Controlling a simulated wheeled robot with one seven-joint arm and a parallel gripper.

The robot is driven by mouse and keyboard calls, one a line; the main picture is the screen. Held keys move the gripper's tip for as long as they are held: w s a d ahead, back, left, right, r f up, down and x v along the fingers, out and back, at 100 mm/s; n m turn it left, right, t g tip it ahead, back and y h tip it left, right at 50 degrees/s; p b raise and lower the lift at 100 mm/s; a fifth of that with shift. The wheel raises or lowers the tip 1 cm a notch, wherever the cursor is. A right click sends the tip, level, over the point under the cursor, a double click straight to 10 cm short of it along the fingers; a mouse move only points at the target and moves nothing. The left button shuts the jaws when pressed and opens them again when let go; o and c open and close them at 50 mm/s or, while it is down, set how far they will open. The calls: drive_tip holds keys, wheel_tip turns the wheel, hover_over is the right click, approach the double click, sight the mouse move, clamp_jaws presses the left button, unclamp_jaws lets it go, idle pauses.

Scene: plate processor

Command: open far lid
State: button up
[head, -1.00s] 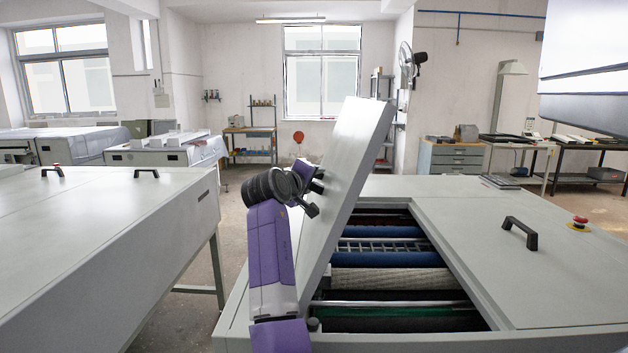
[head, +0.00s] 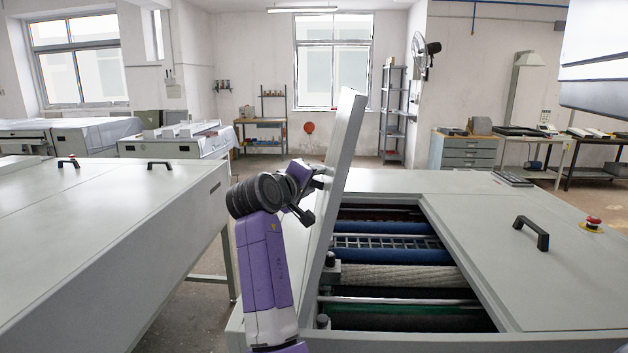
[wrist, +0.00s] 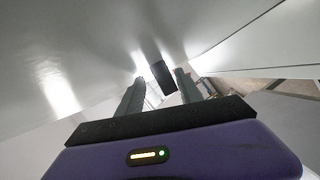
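The raised grey lid (head: 346,165) of the plate processor stands steeply up at the left of the opening, near upright. Rollers show in the open bay (head: 400,275). My gripper (head: 316,182) is at the lid's outer, left-hand face in the head view; its tips are partly hidden against the lid. In the wrist view my gripper's fingers (wrist: 160,85) are apart, with the lid's dark handle (wrist: 163,77) between or just beyond their tips. A gap shows on the handle's left side; I cannot tell whether the right finger touches it. A second lid with a black handle (head: 530,233) lies shut at the right.
A red emergency button (head: 593,222) sits on the right of the machine. Another long grey machine (head: 100,230) stands at the left, with a narrow floor gap between. A dark panel edge (head: 600,97) hangs at upper right.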

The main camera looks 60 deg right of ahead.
drive_tip(key=shift+s+r, duration=0.1)
drive_tip(key=a+p, duration=0.1)
drive_tip(key=a, duration=0.8)
drive_tip(key=shift+r+p, duration=0.3)
drive_tip(key=shift+p, duration=0.1)
idle(0.3)
idle(0.9)
